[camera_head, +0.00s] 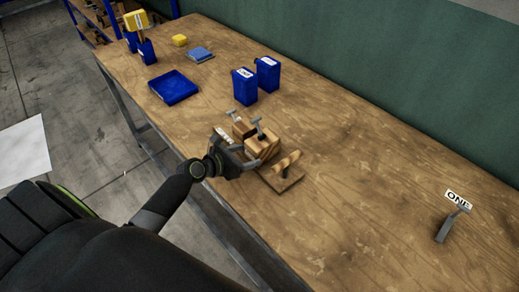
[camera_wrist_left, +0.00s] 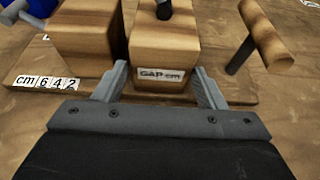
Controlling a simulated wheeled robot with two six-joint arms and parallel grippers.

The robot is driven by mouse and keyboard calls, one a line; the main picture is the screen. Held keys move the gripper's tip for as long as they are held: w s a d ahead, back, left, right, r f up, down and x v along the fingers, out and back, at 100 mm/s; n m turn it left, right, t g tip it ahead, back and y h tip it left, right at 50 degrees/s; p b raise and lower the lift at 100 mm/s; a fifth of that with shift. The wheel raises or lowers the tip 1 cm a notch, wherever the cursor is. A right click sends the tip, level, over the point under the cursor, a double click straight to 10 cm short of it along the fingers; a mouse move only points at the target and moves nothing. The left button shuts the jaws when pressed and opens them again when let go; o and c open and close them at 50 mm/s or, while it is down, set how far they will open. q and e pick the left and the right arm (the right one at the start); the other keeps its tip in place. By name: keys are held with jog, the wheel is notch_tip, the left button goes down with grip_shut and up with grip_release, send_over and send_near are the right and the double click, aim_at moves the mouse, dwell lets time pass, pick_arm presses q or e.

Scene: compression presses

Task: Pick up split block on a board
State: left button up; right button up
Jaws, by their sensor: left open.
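The split block stands on a wooden board (camera_head: 291,182) on the table. In the left wrist view it shows as two wooden halves: a left half (camera_wrist_left: 86,36) and a right half (camera_wrist_left: 165,42) labelled "GAP cm", with a narrow gap between them. A dark handle stands on top of the right half. My left gripper (camera_head: 247,152) is open at the block; in the wrist view its fingertips (camera_wrist_left: 160,74) are either side of the labelled face of the right half. Whether they touch it I cannot tell. My right gripper is not in view.
A wooden crossbar on a dark post (camera_wrist_left: 267,36) stands right of the block. Two blue containers (camera_head: 245,86) and a blue tray (camera_head: 173,88) lie farther back. The table between is clear.

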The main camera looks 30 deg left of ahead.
pick_arm(q)
jog(key=x, duration=0.5)
jog(key=shift+d+r, duration=0.1)
jog(key=shift+r, duration=0.05)
grip_shut()
jog(key=shift+w+r, duration=0.1)
jog(key=shift+r, duration=0.15)
